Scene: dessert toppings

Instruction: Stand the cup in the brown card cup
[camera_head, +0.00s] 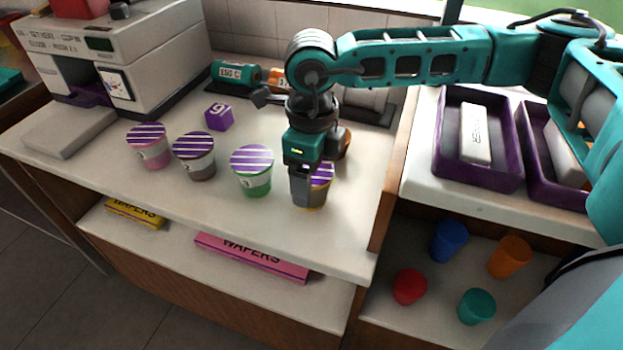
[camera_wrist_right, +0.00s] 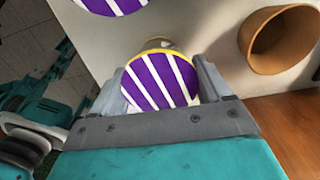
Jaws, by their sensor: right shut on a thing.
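The cup with a yellow rim and a purple-and-white striped lid (camera_head: 322,176) is at the front right of the counter. My right gripper (camera_head: 307,195) points down around it and is shut on it. In the right wrist view the cup's lid (camera_wrist_right: 160,82) shows between the fingers of my right gripper (camera_wrist_right: 163,88). The brown card cup (camera_head: 344,142) stands just behind the gripper, partly hidden by it. Its open mouth shows in the right wrist view (camera_wrist_right: 281,38), apart from the held cup. My left gripper is not in view.
A green cup (camera_head: 252,179), a brown cup (camera_head: 194,162) and a pink cup (camera_head: 151,153) stand to the left. A dark rack (camera_head: 372,112) with rolls is at the back. Purple trays (camera_head: 507,179) are at right.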

